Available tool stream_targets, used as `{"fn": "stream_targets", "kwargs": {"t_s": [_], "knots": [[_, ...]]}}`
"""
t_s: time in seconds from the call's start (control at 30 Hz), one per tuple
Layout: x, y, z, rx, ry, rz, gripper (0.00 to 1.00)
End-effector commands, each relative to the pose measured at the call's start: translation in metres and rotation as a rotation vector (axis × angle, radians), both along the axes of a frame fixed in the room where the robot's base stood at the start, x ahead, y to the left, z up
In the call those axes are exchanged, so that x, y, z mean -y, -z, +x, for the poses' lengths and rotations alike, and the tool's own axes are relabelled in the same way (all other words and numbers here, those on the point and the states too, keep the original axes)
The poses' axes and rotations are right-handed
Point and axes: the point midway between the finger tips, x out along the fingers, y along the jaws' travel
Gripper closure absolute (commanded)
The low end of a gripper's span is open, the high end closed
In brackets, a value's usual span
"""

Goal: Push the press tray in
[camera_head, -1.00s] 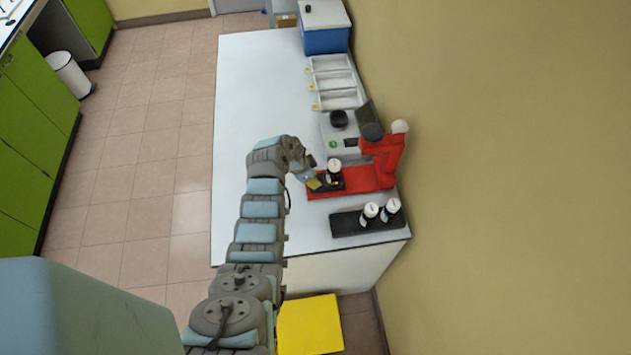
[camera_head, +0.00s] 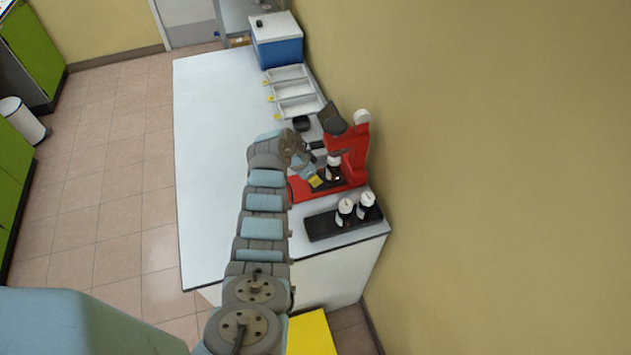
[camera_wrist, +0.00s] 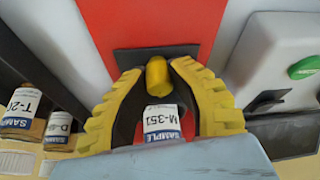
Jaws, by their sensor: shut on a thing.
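The red press (camera_head: 356,150) stands on the bench with its base toward the left. Its dark tray (camera_head: 324,183) lies on the red base, with a dark, white-capped sample bottle (camera_head: 333,172) upright on it near the press column. My gripper (camera_head: 315,181) is at the tray's left end. In the wrist view, my gripper's yellow fingers (camera_wrist: 156,72) are shut on a yellow handle (camera_wrist: 157,78) at the dark tray (camera_wrist: 133,59).
A black rack (camera_head: 322,227) with two capped bottles stands near the bench corner. White trays (camera_head: 297,88) and a blue box (camera_head: 280,52) are farther back. A grey device (camera_wrist: 287,70) with a green button sits beside the press. The bench's left side (camera_head: 215,150) is clear.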

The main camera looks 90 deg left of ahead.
Motion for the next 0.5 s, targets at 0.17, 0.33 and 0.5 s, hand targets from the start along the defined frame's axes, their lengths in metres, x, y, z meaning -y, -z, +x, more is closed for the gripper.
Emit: {"fn": "stream_targets", "kwargs": {"t_s": [0.17, 0.33, 0.5], "knots": [[0.0013, 0.0018, 0.0039, 0.003, 0.005, -0.001, 0.7], [0.0009, 0.0012, 0.0032, 0.003, 0.004, 0.0, 0.5], [0.0006, 0.0005, 0.0027, 0.002, 0.003, 0.0, 0.5]]}}
